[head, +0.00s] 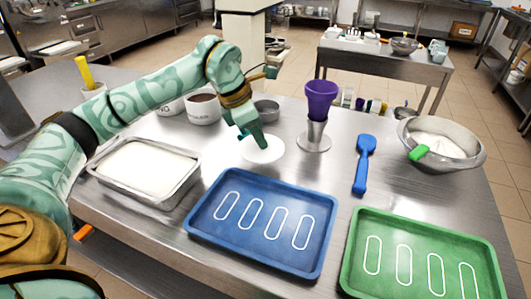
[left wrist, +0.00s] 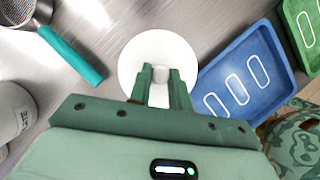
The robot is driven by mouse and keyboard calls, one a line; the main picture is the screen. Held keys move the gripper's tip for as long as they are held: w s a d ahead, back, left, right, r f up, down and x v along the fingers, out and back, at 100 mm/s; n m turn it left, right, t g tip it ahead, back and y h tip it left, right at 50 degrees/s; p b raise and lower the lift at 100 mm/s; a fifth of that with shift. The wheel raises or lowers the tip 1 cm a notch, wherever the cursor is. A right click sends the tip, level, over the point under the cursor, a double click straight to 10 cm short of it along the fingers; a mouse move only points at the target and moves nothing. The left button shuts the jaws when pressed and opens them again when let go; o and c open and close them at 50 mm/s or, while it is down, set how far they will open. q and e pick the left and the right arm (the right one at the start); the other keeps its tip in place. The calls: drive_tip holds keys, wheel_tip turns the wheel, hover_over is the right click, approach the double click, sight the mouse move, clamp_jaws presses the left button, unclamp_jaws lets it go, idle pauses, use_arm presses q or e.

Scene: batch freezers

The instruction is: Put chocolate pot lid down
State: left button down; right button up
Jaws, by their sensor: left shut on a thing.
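The white round lid (head: 264,151) is at the middle of the steel table, just behind the blue tray; it also shows in the left wrist view (left wrist: 135,62). My left gripper (head: 259,142) points down over it and is shut on its small central knob, seen between the fingers (left wrist: 160,76) in the left wrist view. The lid looks flat and level, at or close to the table top; I cannot tell whether it touches. A white pot with brown chocolate (head: 203,109) stands uncovered behind and left of the lid. My right gripper is not in view.
A blue tray (head: 233,244) and a green tray (head: 353,280) lie in front. A white-filled steel pan (head: 150,198) is at left. A purple cup on a metal stand (head: 314,139), a blue spatula (head: 363,165) and a steel bowl (head: 465,163) are at right.

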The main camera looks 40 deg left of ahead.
use_arm(q)
drive_tip(key=shift+w+f+b, duration=0.3)
drive_tip(key=shift+w+f, duration=0.5)
drive_tip(key=shift+f, duration=0.25)
wheel_tip(320, 180, down, 4)
drive_tip(key=shift+w+r+b, duration=0.15)
drive_tip(key=shift+r+b, duration=0.05)
drive_tip(key=shift+b, duration=0.7)
drive_tip(key=shift+r, duration=0.25)
drive_tip(key=shift+f, duration=0.2)
drive_tip(key=c, duration=1.3)
unclamp_jaws()
drive_tip(key=shift+a, duration=0.1)
